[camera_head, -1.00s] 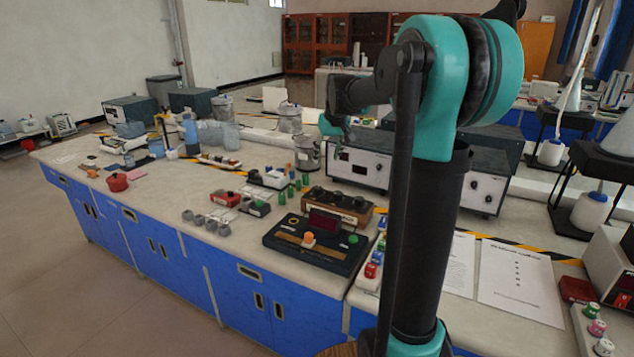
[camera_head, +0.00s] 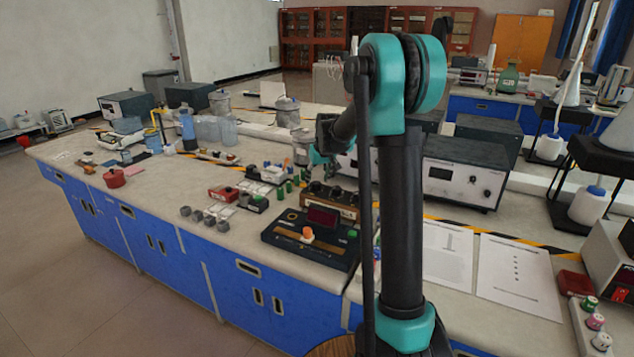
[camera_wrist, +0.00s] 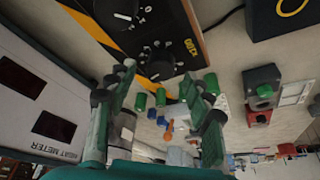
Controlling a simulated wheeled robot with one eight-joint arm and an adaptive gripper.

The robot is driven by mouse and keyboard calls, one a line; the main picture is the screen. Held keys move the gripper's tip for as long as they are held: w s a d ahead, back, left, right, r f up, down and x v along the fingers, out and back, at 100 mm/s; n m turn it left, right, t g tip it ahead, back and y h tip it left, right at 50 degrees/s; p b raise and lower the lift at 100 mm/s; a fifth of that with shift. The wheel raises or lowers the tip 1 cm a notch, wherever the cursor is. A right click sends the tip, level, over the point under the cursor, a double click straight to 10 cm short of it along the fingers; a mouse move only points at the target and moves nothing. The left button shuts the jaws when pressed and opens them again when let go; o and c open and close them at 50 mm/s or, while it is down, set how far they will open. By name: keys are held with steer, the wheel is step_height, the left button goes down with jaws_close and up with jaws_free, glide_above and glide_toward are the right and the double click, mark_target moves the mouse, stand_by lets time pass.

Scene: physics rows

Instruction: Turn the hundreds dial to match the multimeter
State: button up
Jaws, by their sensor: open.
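The dial box (camera_head: 330,203), a wooden-sided box with dark knobs on top, stands behind the black board in the head view. In the wrist view its dark panel shows the near dial (camera_wrist: 160,62), a black knob with white marks and a label too small to read surely. A second dial (camera_wrist: 128,12) is beyond it, cut by the frame. The likely multimeter is the red display (camera_head: 322,217) on the black board; its digits are unreadable. My gripper (camera_wrist: 158,108) is open and empty, its fingers apart, above the box; the head view partly hides it behind the arm.
The black board (camera_head: 285,245) carries an orange knob (camera_head: 307,234). A white meter (camera_wrist: 35,105) with two dark displays stands close at left in the wrist view. Several green cylinders (camera_wrist: 160,97) stand near the box. Paper sheets (camera_head: 515,275) lie right.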

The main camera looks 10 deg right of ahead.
steer(key=shift+x, duration=0.9)
steer(key=c, duration=1.2)
